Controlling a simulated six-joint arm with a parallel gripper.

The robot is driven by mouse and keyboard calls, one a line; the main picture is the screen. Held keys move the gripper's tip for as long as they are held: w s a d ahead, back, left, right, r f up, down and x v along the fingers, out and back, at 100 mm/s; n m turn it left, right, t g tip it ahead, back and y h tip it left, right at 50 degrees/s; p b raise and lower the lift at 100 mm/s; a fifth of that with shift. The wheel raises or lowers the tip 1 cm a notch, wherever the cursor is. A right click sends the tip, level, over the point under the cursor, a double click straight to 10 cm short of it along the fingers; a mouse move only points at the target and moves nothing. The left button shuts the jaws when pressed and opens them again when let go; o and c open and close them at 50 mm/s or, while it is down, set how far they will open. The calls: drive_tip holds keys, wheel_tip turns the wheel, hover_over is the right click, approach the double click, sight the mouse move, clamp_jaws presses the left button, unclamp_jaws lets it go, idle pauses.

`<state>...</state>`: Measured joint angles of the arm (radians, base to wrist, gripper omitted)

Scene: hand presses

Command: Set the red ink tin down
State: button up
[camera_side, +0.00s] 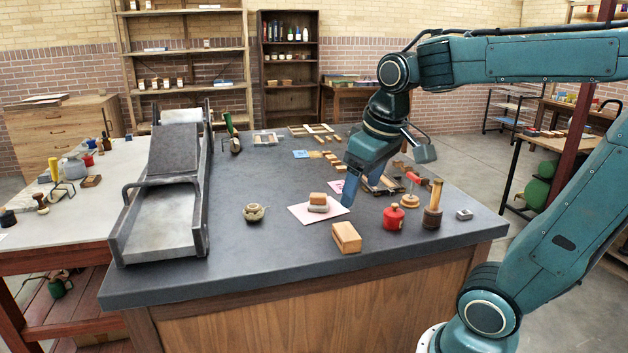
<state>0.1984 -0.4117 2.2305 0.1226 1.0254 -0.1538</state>
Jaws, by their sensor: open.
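A red ink tin (393,218) with a small knob on top stands upright on the dark worktop (250,279), near its right front part. My gripper (348,198) points down over the worktop, to the left of and behind the tin, apart from it. It is open, and I see nothing held in it. Its fingertips are close to the right edge of a pale pink card (300,213) that bears small stacked blocks (318,203). The gap between the fingers is hard to make out from this side.
A wooden block (346,238) lies in front of the tin, to its left. A metal press (165,215) fills the left side. The front middle is clear.

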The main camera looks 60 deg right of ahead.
drive_tip(key=s+a+f+n+t+y, duration=0.1)
drive_tip(key=s+a+f+t, duration=0.1)
drive_tip(key=s+a, duration=0.4)
drive_tip(key=shift+a+f+n, duration=0.2)
drive_tip(key=shift+a+n, duration=0.2)
drive_tip(key=shift+a, duration=0.05)
idle(0.9)
